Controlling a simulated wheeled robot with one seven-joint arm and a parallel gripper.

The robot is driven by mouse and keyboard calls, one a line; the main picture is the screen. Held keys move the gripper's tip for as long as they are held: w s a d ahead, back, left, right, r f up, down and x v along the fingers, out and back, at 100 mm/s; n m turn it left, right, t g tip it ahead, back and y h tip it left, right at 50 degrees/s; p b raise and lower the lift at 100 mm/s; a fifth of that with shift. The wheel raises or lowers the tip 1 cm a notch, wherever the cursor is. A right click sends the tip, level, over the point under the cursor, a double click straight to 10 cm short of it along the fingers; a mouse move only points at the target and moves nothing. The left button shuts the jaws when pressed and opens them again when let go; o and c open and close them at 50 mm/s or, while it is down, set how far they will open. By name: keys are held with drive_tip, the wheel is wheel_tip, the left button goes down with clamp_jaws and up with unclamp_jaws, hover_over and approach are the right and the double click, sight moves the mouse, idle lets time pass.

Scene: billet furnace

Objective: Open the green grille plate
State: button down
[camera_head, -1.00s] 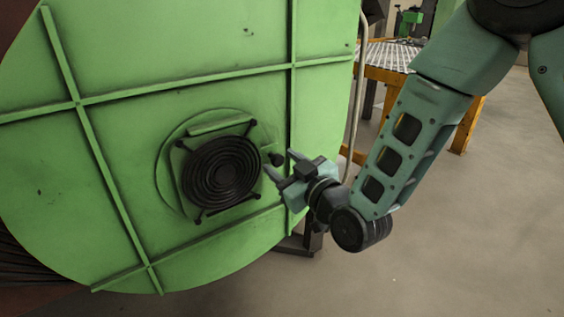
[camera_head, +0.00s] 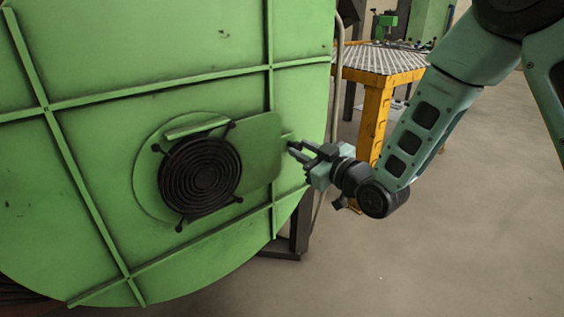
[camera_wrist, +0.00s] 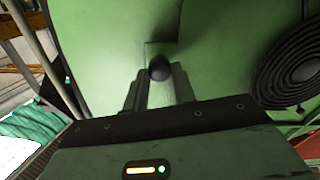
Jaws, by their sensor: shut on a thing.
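The green grille plate (camera_head: 261,150) is on the front of the big green furnace body (camera_head: 85,70). It carries a round black grille (camera_head: 200,175), and its right part overlaps the vertical rib behind it, so it stands somewhat ajar. My gripper (camera_head: 292,150) is at the plate's right edge. In the wrist view my gripper (camera_wrist: 159,85) has its two fingers closed around a dark round knob (camera_wrist: 159,67) on the plate. The black grille (camera_wrist: 292,70) shows at the right there. The knob is hidden by the fingers in the head view.
A yellow-framed table (camera_head: 374,110) with a mesh top stands behind, right of the furnace. A dark support leg (camera_head: 301,225) is below the furnace's right edge. The grey floor (camera_head: 440,250) at the right is clear.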

drive_tip(key=w+d, duration=0.2)
drive_tip(key=d, duration=0.1)
drive_tip(key=w+d, duration=0.1)
drive_tip(key=shift+d, duration=0.3)
drive_tip(key=c, duration=1.1)
unclamp_jaws()
drive_tip(key=shift+c, duration=0.2)
drive_tip(key=shift+s, duration=0.1)
drive_tip(key=p+v, duration=1.1)
drive_tip(key=v, duration=0.6)
